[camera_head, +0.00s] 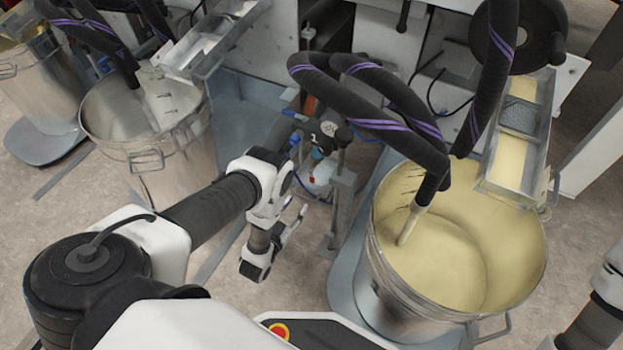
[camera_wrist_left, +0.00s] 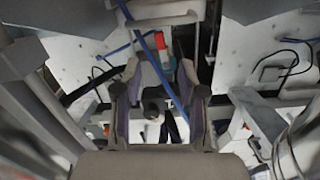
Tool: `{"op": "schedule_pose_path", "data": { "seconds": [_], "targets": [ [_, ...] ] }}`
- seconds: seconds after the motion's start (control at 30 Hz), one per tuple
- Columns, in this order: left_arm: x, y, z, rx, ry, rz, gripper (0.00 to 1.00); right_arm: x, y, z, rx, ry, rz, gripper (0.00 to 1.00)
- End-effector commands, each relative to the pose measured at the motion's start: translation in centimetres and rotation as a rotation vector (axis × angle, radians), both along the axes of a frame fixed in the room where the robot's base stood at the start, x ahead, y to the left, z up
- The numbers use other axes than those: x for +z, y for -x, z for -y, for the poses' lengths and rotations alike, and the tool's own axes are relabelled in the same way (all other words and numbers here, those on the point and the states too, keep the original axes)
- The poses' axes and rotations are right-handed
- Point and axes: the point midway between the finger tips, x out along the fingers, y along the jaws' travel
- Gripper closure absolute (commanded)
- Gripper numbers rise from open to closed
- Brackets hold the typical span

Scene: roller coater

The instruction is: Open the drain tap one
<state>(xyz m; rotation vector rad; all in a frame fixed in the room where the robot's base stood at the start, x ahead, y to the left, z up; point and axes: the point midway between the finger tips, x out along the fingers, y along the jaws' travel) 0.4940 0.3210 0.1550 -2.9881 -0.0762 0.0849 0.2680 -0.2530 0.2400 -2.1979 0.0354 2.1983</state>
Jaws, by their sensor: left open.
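My left arm reaches in from the left in the head view. My left gripper (camera_head: 289,224) is partly hidden by its wrist and is in front of the pump and valve fittings (camera_head: 322,137) between two pails. In the left wrist view my left gripper (camera_wrist_left: 160,98) is open, one finger on each side. A dark round knob (camera_wrist_left: 153,107) shows between the fingers, and no contact is visible. Small blue parts (camera_head: 294,141) show among the fittings in the head view. I cannot tell which part is drain tap one. My right gripper is out of view.
A large metal pail (camera_head: 400,302) of cream liquid stands at right, with black hoses (camera_head: 375,84) dipping in. Another pail (camera_head: 172,166) stands at left. A blue tube (camera_wrist_left: 150,62) and a red part (camera_wrist_left: 160,46) lie beyond the fingers.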

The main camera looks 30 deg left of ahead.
Motion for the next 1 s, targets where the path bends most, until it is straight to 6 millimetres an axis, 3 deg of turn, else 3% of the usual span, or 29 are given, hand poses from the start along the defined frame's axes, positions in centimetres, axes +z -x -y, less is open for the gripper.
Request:
{"op": "schedule_pose_path", "data": {
  "seconds": [0.13,0.27,0.63,0.97,1.0],
  "targets": [
    [-0.1,-2.1,-0.1,0.012,0.279,0.039,0.59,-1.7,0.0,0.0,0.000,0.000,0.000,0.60],
    [0.8,-4.1,-0.3,0.009,0.269,0.071,0.59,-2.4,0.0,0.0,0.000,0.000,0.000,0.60],
    [0.8,-10.4,-0.6,0.009,0.266,0.071,0.59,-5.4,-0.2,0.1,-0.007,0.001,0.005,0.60],
    [1.1,-11.2,-0.7,0.009,0.267,0.067,0.59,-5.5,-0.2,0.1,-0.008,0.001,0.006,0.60],
    [1.1,-11.2,-0.7,0.009,0.267,0.067,0.74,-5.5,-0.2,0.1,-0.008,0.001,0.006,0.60]
  ]
}}
